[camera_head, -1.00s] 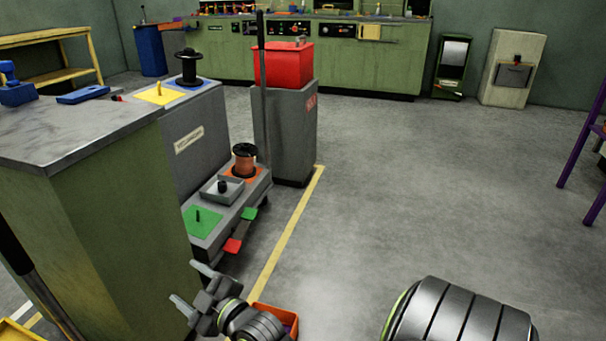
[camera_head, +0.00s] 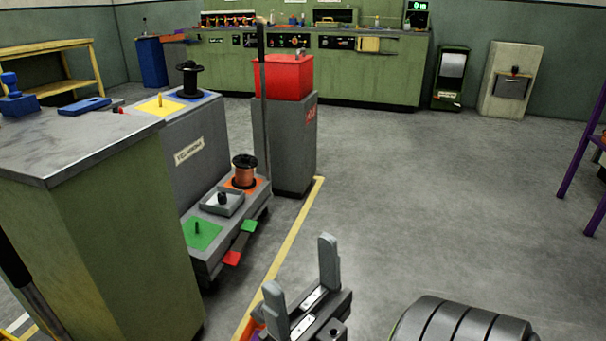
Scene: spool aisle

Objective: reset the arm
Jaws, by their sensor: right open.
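My right gripper (camera_head: 302,271) is at the bottom centre of the head view, its two grey fingers pointing up and spread apart. It is open, with nothing between the fingers. It is above the floor, in front of an orange-red bin (camera_head: 250,329) that it partly hides. A rounded grey segmented part of my own arm (camera_head: 462,322) shows at the bottom right. My left gripper is not in view.
A green cabinet (camera_head: 110,220) with a grey top stands close on the left. Beside it a grey stepped stand (camera_head: 182,153) holds a black spool (camera_head: 189,79) and a copper spool (camera_head: 244,172).

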